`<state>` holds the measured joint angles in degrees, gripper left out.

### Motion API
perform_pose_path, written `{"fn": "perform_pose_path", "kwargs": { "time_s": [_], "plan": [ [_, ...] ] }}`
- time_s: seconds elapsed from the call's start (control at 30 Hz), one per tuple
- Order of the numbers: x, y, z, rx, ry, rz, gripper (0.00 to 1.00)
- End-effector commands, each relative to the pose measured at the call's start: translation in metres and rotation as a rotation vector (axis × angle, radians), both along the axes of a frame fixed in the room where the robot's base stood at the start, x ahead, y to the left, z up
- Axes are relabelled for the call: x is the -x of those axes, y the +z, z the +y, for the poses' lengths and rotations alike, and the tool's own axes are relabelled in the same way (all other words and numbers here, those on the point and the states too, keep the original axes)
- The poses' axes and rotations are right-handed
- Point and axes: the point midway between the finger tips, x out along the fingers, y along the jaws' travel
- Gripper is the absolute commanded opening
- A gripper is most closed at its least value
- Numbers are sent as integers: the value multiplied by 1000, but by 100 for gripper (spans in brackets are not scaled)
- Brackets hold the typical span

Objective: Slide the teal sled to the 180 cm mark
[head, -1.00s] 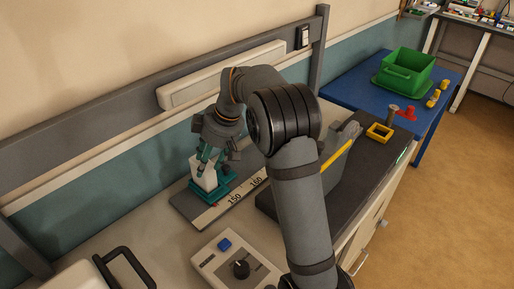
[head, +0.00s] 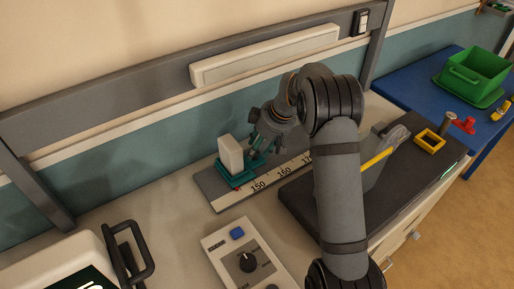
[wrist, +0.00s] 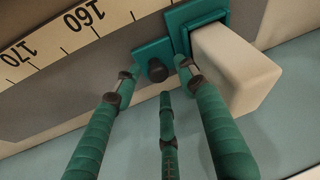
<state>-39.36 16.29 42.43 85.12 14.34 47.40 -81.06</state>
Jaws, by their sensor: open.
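The teal sled (head: 230,176) sits at the left end of a pale scale strip (head: 275,178), its red pointer a little left of the 150 mark. A white block (head: 231,153) stands upright on it. In the wrist view the sled (wrist: 209,14) carries the block (wrist: 235,68) and a dark knob (wrist: 157,70). My gripper (head: 259,150) is just right of the block, over the sled's right part. Its three green fingers (wrist: 157,80) are open and spread around the knob, with no clear contact. The 180 mark is hidden behind my arm in the head view.
A dark mat (head: 303,207) with a grey, yellow-edged object (head: 383,152) lies right of the scale. A control box (head: 243,250) with a knob stands in front. A white case with a black handle (head: 140,262) is at front left. The wall is close behind.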

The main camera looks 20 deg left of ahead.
Motion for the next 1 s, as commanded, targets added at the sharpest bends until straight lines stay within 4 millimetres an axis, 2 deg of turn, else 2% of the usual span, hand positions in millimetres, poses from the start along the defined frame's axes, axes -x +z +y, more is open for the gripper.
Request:
{"fn": "perform_pose_path", "kwargs": {
  "time_s": [0.37,1.0],
  "plan": [
    [-1,-6,3,-1,1,-2,41],
    [-1,-6,3,-1,1,-1,4]
  ]
}}
